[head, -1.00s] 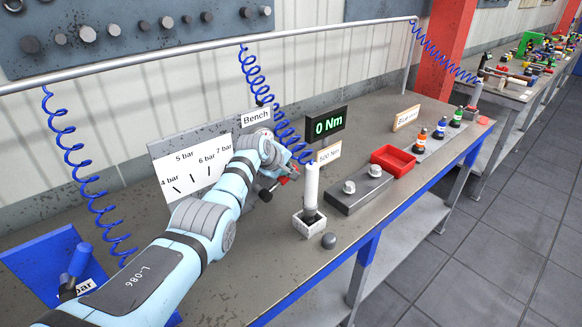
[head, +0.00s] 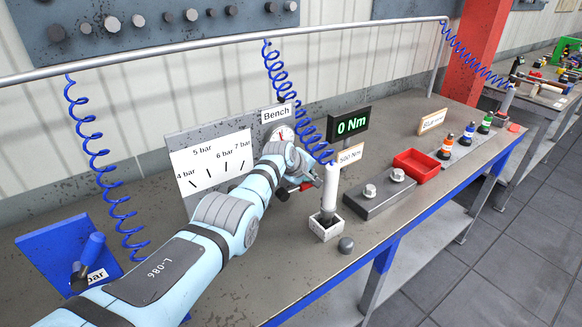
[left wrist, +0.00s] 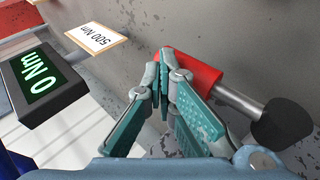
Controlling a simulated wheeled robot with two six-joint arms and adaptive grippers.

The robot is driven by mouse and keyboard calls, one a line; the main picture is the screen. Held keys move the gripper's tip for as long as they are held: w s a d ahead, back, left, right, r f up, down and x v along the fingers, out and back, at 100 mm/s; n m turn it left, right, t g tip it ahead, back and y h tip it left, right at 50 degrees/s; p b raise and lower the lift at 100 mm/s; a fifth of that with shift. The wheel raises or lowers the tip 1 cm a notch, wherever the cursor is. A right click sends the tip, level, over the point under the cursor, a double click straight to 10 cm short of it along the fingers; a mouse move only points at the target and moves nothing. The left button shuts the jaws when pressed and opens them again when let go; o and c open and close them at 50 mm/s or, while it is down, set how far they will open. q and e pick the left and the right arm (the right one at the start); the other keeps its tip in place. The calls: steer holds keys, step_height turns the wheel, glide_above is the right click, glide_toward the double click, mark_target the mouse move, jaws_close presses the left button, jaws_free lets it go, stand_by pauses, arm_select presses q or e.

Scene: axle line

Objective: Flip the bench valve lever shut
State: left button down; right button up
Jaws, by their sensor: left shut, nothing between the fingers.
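The bench valve shows in the left wrist view as a red body (left wrist: 205,72) with a grey rod ending in a black knob (left wrist: 283,124). In the head view its red part (head: 301,187) and dark knob (head: 283,195) show just beyond my left wrist, partly hidden by it. My left gripper (left wrist: 164,66) is shut and empty, its fingertips beside the left end of the red body; I cannot tell whether they touch. The Bench sign (head: 277,113) stands above a round gauge (head: 281,133), partly covered by my arm. My right gripper is not in view.
A white tool (head: 329,185) on a blue coiled hose stands in a white holder, close right of my left gripper. The 0 Nm display (head: 349,123), a grey block with bolts (head: 375,194) and a red tray (head: 416,165) lie farther right.

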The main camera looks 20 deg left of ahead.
arm_select(q)
steer(key=shift+r, duration=0.1)
steer(key=s+d+r+p, duration=0.1)
steer(key=d+r+p, duration=0.2)
steer(key=r+p, duration=0.4)
step_height(320, 180, up, 6)
steer(key=shift+s+d+r, duration=0.15)
steer(key=shift+s, duration=0.2)
